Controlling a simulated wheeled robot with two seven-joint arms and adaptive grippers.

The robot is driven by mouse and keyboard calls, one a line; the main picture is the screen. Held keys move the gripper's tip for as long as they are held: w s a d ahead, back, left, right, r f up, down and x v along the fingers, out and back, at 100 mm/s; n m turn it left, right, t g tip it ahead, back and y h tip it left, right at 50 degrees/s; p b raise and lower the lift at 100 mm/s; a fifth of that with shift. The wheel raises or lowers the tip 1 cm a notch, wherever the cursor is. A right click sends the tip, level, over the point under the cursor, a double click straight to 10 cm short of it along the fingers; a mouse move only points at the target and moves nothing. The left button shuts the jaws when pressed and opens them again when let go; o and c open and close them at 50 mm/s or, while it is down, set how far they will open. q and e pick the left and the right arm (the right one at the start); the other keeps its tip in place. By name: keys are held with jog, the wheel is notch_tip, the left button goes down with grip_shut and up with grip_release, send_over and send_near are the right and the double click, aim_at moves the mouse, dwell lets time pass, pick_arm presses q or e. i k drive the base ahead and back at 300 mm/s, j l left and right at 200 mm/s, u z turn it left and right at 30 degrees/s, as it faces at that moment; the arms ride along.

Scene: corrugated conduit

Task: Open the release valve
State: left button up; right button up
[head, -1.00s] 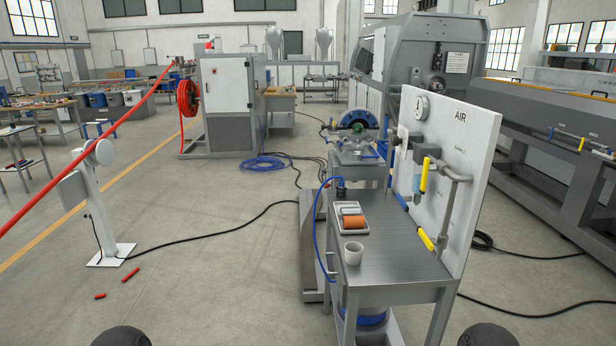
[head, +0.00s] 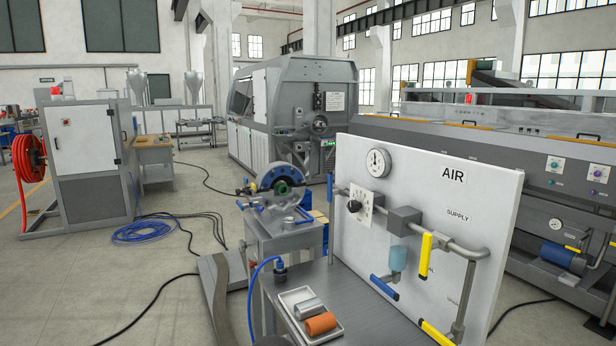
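A white upright panel (head: 490,205) marked AIR and SUPPLY stands at the right of the workbench in the head view. Grey pipework on it carries an upright yellow lever (head: 425,254) below and left of the SUPPLY mark. A blue lever (head: 384,287) slants downward to the right at the lower left of the panel. A second yellow lever (head: 437,333) slants at the bottom edge, partly cut off. I cannot read a label that names the release valve. Neither of my grippers is in view.
The panel also has a round gauge (head: 378,162), a black knob (head: 355,206) and a pale blue bowl (head: 398,258). The metal workbench (head: 345,290) holds a tray (head: 285,300) with an orange and a silver cylinder. A blue hose (head: 251,290) rises at its left. Floor at left is mostly clear, with cables.

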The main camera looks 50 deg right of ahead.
aim_at(330, 192)
jog(key=i+j+z, duration=0.1)
jog(key=i+z, duration=0.35)
jog(key=i+j+z, duration=0.15)
jog(key=z, duration=0.3)
jog(key=i+j+z, duration=0.65)
jog(key=z, duration=0.2)
jog(key=j, duration=0.1)
